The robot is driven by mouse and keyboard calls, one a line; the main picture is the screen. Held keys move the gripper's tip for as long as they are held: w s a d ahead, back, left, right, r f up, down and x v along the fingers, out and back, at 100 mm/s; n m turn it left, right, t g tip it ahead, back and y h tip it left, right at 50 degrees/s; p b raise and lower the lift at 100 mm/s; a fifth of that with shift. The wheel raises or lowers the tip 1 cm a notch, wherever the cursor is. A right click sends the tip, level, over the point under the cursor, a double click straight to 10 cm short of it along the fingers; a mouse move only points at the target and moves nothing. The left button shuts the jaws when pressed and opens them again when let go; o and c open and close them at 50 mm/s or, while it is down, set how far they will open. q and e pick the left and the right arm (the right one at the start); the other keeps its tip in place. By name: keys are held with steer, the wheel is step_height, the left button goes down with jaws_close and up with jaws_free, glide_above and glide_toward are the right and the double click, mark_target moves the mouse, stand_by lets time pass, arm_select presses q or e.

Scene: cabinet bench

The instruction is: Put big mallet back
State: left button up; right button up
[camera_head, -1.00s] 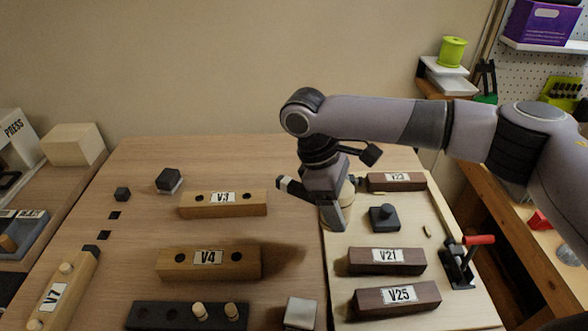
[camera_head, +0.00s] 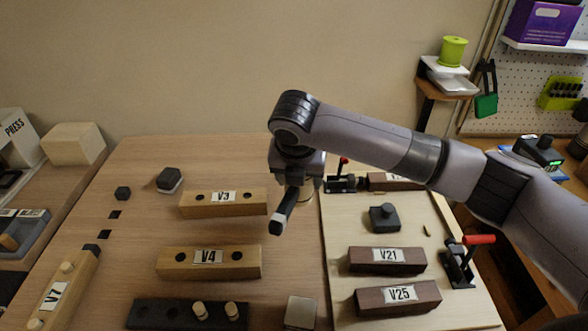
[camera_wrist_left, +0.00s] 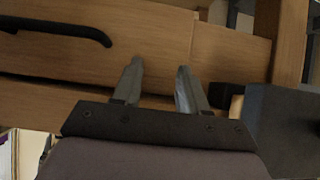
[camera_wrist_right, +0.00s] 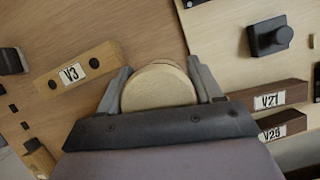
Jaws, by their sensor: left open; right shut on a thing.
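My right gripper (camera_wrist_right: 158,70) is shut on a round, pale wooden piece (camera_wrist_right: 160,88), seen end-on between its fingers in the right wrist view. It looks like the mallet's head; its handle cannot be made out. In the head view my right gripper (camera_head: 298,198) hangs at the left edge of the pale board (camera_head: 455,308), right of the V3 block (camera_head: 240,203), and largely hides the held piece. My left gripper (camera_wrist_left: 160,66) is open and empty, in front of wooden panels with a black handle (camera_wrist_left: 60,29); it is outside the head view.
Blocks V21 (camera_head: 358,258) and V25 (camera_head: 372,299), a dark knobbed block (camera_head: 384,222) and a red-handled clamp (camera_head: 458,262) sit on the board. V4 (camera_head: 180,263) and a dark pegged block (camera_head: 160,314) stand left. A green spool (camera_head: 453,50) is at back right.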

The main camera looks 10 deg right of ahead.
steer(key=n, duration=0.1)
steer(key=w+n+y, duration=0.1)
steer(key=n, duration=0.2)
steer(key=shift+w+a+r+y, duration=0.25)
steer(key=shift+w+a+y, duration=0.05)
steer(key=shift+a, duration=0.1)
steer(key=shift+f, duration=0.1)
steer(key=shift+f, duration=0.8)
step_height(320, 180, down, 3)
steer(key=b, duration=0.3)
steer(key=shift+f+p, duration=0.1)
steer(key=shift+p, duration=0.25)
steer(key=shift+f, duration=0.6)
steer(key=shift+w+p, duration=0.1)
steer(key=shift+p, duration=1.05)
steer(key=shift+f, duration=1.9)
stand_by(1.8)
